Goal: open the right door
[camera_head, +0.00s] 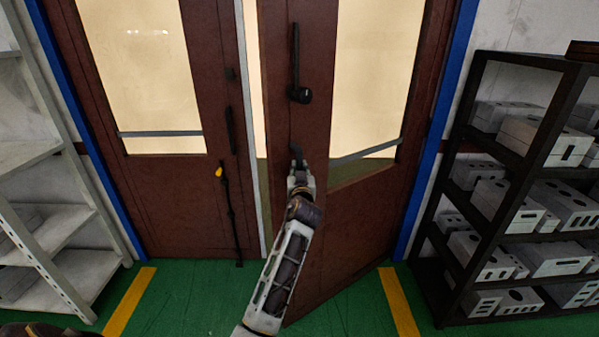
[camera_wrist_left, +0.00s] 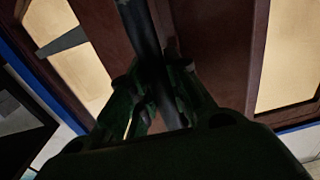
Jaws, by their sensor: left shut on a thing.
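The right door (camera_head: 355,215) is reddish brown with a large glass pane and stands ajar. Its free edge is swung toward me, with a lit gap between it and the left door (camera_head: 170,205), which looks closed. My left gripper (camera_head: 299,165) is at the right door's free-edge side, shut on the dark door handle (camera_head: 297,150). In the left wrist view, the handle (camera_wrist_left: 142,35) runs between the fingers (camera_wrist_left: 155,95). The fingers and my arm hide part of it. A dark vertical pull bar (camera_head: 296,55) sits higher on the same door. My right gripper is not in view.
A dark shelf rack (camera_head: 455,180) with grey blocks stands close on the right. A pale metal shelf (camera_head: 45,160) stands on the left. Yellow floor stripes (camera_head: 400,305) mark both sides of the doorway. The green floor (camera_head: 190,300) before the doors is clear.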

